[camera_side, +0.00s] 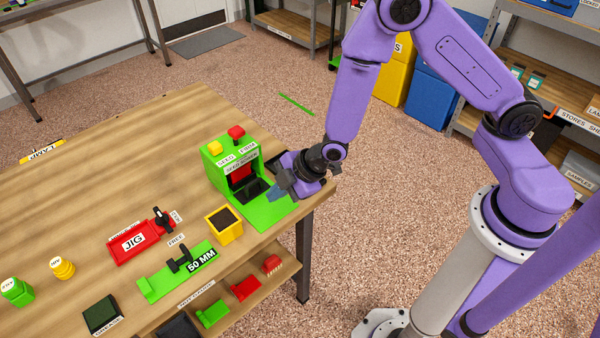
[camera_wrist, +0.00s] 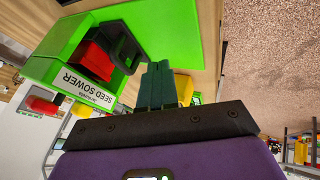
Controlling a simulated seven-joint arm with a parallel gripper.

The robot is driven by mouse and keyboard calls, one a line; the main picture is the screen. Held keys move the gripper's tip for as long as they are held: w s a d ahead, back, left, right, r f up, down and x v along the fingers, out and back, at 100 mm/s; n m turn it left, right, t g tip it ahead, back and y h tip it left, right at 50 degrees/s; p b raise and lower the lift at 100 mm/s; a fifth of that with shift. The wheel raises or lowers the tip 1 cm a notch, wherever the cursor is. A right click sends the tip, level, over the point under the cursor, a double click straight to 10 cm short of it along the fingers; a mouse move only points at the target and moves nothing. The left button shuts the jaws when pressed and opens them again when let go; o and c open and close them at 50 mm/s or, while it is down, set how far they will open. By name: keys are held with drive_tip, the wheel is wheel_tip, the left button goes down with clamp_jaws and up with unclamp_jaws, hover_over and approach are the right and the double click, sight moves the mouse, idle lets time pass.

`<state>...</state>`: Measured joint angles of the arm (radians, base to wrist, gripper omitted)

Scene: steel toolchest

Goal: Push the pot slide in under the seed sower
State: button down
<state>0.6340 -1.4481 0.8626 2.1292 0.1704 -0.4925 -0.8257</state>
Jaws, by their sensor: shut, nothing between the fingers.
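The seed sower (camera_side: 215,170) is a green box with a red part inside its open front; it also shows at left in the wrist view (camera_wrist: 50,57). The pot slide (camera_side: 247,191) is a dark square tray on the green base plate, at the sower's mouth. In the wrist view the pot slide (camera_wrist: 124,42) shows as a dark frame beside the red part. My gripper (camera_side: 277,192) is low over the base plate, on the slide's outer side. Its fingers (camera_wrist: 158,68) are shut and empty, close to the slide. I cannot tell whether they touch it.
A yellow box with a dark top (camera_side: 232,234) stands left of the base plate (camera_side: 270,213). A green 50 MM gauge (camera_side: 155,287) and a red jig (camera_side: 150,232) lie farther left. The table edge is close to my gripper.

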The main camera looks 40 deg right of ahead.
drive_tip(key=s+d+r+m+g+h, duration=0.1)
drive_tip(key=s+d+r+g, duration=0.1)
drive_tip(key=s+d+r, duration=0.3)
drive_tip(key=s+d+r+m+g+h, duration=0.1)
drive_tip(key=s+d+r, duration=0.5)
drive_tip(key=s, duration=0.5)
drive_tip(key=s+d+r+m+g+h, duration=0.2)
drive_tip(key=s+d+r, duration=0.3)
drive_tip(key=s+r, duration=0.3)
drive_tip(key=shift+s+d+r+g, duration=0.2)
drive_tip(key=shift+s+r+g, duration=0.1)
drive_tip(key=shift+r, duration=0.35)
